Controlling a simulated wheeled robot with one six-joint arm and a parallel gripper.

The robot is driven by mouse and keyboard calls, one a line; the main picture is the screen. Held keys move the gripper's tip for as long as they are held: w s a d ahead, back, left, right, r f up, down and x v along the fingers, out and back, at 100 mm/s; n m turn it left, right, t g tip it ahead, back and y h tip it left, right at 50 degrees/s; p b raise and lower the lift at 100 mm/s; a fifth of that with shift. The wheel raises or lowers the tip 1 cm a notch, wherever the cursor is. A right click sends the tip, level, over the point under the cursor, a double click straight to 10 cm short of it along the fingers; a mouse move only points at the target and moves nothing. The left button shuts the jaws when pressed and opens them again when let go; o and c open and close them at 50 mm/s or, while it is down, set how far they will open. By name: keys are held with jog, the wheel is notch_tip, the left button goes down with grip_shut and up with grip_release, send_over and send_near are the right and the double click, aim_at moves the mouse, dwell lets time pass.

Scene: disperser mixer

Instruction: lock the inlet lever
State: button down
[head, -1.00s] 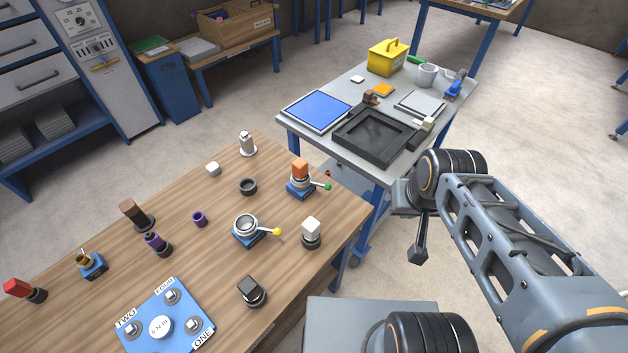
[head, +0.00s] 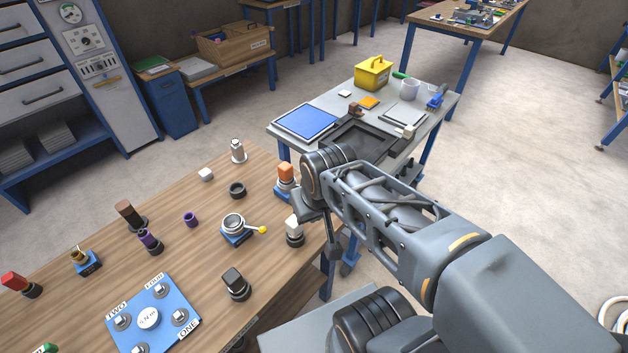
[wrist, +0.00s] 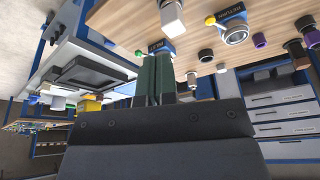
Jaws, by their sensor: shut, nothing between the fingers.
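A blue-based unit with an orange block on top (head: 285,176) stands near the table's far right corner. My arm covers its right side in the head view, so its green-tipped lever is hidden there. The wrist view shows a green knob (wrist: 138,53) beside a small blue label plate (wrist: 158,46), too small to read surely. A second blue-based unit (head: 234,226) has a metal ring and a yellow-tipped lever (head: 260,230); its wrist-view label reads RETURN (wrist: 231,12). My gripper (wrist: 158,58) is shut and empty, its fingertips appearing just below the small label plate.
A white-topped black peg (head: 294,231) and a dark-topped peg (head: 236,284) stand on the wooden table (head: 190,250). A blue numbered panel (head: 165,322) lies at the front. A grey cart with a black tray (head: 345,140) stands behind my arm.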

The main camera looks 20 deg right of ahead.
jog(key=shift+w, duration=0.15)
jog(key=w+d+r+n+g+y+b, duration=0.1)
jog(key=w+d+r+n+g, duration=0.15)
jog(key=w, duration=0.55)
jog(key=w+d+f+n+y, duration=0.3)
jog(key=w+d+f, duration=0.1)
jog(key=w+d, duration=0.3)
jog(key=w+d+f+n+y+b, duration=0.1)
jog(key=w+d+f, duration=0.4)
jog(key=d, duration=0.5)
jog(key=w+n+y, duration=0.1)
jog(key=w+n, duration=0.1)
jog(key=shift+w+d+g+y, duration=0.3)
jog(key=shift+w+g+y, duration=0.05)
jog(key=shift+w+y, duration=0.05)
jog(key=x, duration=0.4)
jog(key=s+a+x, duration=0.1)
jog(key=x, duration=0.2)
jog(key=s+r+x, duration=0.1)
jog(key=x, duration=0.3)
jog(key=shift+a+f+p, duration=0.3)
jog(key=shift+a+p, duration=0.05)
jog(key=shift+a, duration=0.1)
jog(key=shift+s+a+f, duration=0.15)
jog(key=shift+s+a, duration=0.1)
jog(key=shift+a, duration=0.15)
